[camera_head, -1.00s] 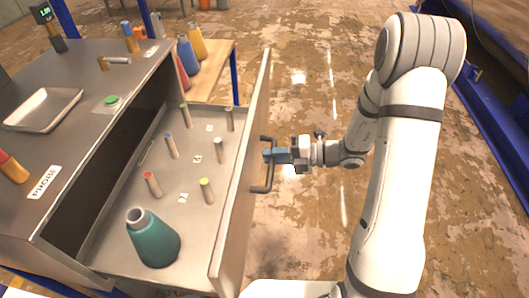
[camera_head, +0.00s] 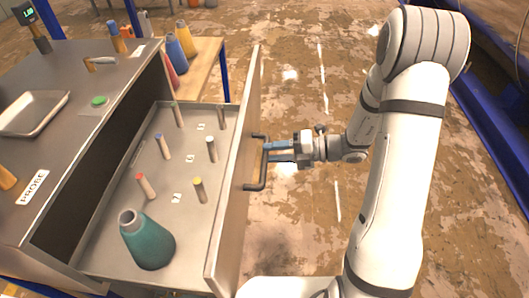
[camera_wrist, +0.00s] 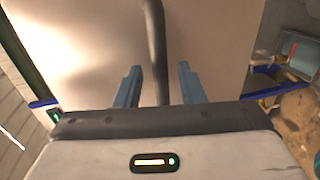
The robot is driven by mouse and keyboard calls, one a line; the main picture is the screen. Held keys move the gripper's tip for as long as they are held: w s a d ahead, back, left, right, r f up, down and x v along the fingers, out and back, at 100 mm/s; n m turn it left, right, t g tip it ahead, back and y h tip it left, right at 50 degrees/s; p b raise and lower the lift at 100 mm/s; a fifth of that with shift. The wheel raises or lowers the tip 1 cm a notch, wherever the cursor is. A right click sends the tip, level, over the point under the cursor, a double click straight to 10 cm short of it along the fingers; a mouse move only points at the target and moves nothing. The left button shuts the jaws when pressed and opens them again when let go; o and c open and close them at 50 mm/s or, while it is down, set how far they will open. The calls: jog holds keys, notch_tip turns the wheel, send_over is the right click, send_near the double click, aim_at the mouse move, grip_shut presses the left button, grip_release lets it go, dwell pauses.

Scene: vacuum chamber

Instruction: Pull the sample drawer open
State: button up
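The sample drawer (camera_head: 242,185) stands pulled far out of the grey metal cabinet, its inside in plain view. Its front panel faces right and bears a dark bar handle (camera_head: 254,187). My gripper (camera_head: 272,151) is at the handle, with its blue fingers parted. In the wrist view, the handle bar (camera_wrist: 157,45) runs between the two fingers (camera_wrist: 158,86), with a gap on each side. The drawer front (camera_wrist: 90,50) fills the background there. The drawer holds a teal bottle (camera_head: 149,245) and several small capped vials, all upright.
The cabinet top (camera_head: 75,125) carries a metal tray (camera_head: 55,113), a green button (camera_head: 99,101) and a PROBE label (camera_head: 33,188). A wooden table (camera_head: 203,82) with coloured bottles stands behind. The floor right of the drawer is clear; blue beams (camera_head: 480,130) line the far right.

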jog(key=v, duration=0.5)
jog(key=shift+d, duration=0.2)
dwell(0.3)
